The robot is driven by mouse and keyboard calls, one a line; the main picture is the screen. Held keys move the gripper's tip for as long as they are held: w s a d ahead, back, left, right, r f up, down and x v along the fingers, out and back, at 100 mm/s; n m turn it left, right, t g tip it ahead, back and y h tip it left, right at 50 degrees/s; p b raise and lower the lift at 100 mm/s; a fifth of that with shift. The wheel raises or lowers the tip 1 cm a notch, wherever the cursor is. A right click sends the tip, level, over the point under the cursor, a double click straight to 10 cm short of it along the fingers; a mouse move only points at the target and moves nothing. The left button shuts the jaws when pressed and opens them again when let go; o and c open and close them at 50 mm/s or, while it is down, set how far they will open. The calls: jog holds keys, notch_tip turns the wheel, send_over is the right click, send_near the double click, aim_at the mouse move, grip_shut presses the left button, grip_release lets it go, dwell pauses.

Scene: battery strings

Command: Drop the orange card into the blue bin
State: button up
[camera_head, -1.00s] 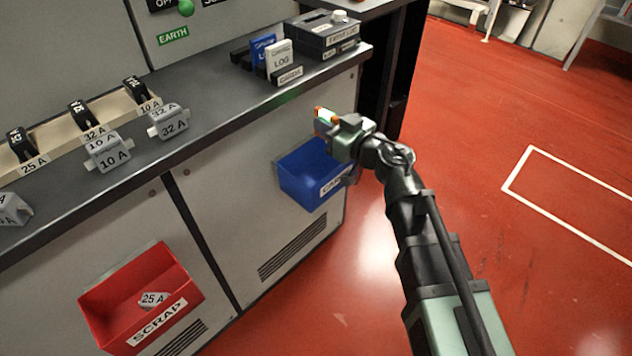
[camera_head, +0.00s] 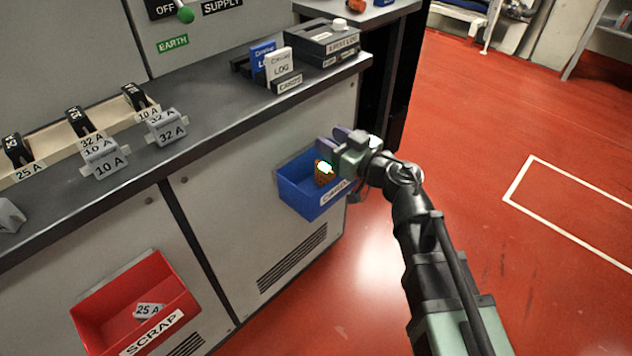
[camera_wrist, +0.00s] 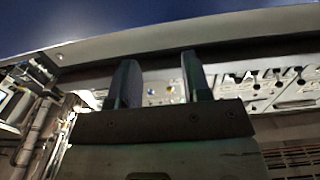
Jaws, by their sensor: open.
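The blue bin (camera_head: 306,201) hangs on the front of the cabinet, with a partly hidden label on its face. The orange card (camera_head: 322,178) shows at the bin's mouth, just below my gripper, with a bright glare patch on it. I cannot tell whether it rests on the bin's floor. My gripper (camera_head: 333,137) is over the bin's back right part, its fingers apart. In the wrist view my gripper (camera_wrist: 160,82) is open and nothing sits between its fingers.
A red scrap bin (camera_head: 140,315) hangs at lower left. The red floor to the right is clear.

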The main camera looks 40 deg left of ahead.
jog(key=s+d, duration=0.1)
jog(key=d, duration=0.8)
jog(key=shift+s, duration=0.15)
